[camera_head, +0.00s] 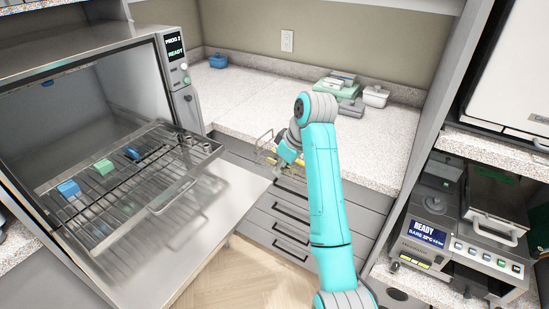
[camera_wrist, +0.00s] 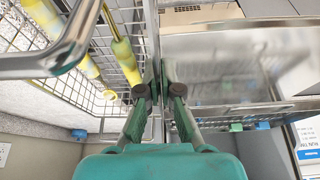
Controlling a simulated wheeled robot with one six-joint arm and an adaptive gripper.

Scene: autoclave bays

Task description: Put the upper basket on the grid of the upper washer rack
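The upper basket (camera_head: 264,150) is a wire basket with yellow-handled items in it. My gripper (camera_head: 288,149) is at its right side, in front of the counter edge and above the drawers. In the wrist view the basket (camera_wrist: 125,62) lies to the left, and my gripper (camera_wrist: 163,90) is closed on its side wall. The fingertips are partly hidden by the wall. The upper washer rack (camera_head: 185,184) is pulled out of the open washer at the left. Its wire grid (camera_head: 120,192) carries small blue (camera_head: 68,188), green (camera_head: 103,166) and dark blue (camera_head: 132,153) pieces.
The washer's open door (camera_head: 235,195) lies below the rack. The counter (camera_head: 245,100) behind holds a blue tub (camera_head: 218,61) and green and grey trays (camera_head: 338,86). A machine with a lit display (camera_head: 428,234) stands at the right. The grid's near part is clear.

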